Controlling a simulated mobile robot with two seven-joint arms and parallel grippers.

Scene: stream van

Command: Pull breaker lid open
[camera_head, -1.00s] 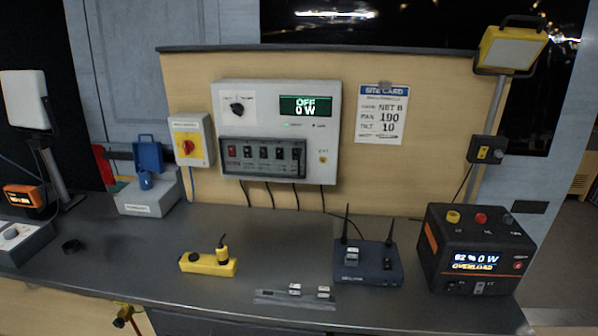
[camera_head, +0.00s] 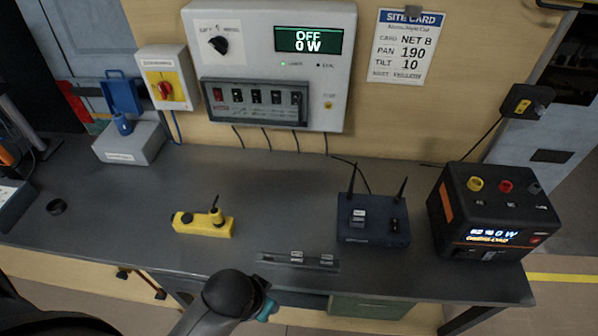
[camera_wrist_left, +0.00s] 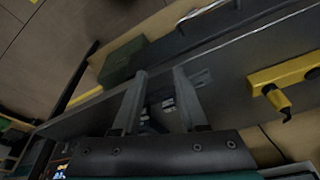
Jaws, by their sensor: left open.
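The breaker lid (camera_head: 254,117) is a dark, see-through cover low on the grey wall panel (camera_head: 345,75). It lies over a row of switches, one red and several black, and looks closed. The panel's screen reads OFF, 0 W. My left arm shows at the bottom of the head view, well below and in front of the panel, its fingers not clearly visible there. In the left wrist view my left gripper (camera_wrist_left: 160,74) has its two fingers apart with nothing held between them; the counter lies beyond. The lid is not in that view. My right gripper is not in view.
The counter (camera_head: 290,190) runs below the panel. On it are a yellow handset (camera_head: 203,225), a blue router (camera_head: 373,225) with upright antennas, a black power unit (camera_head: 487,212) and a grey box (camera_head: 130,143) with a blue lid. The counter directly under the panel is clear.

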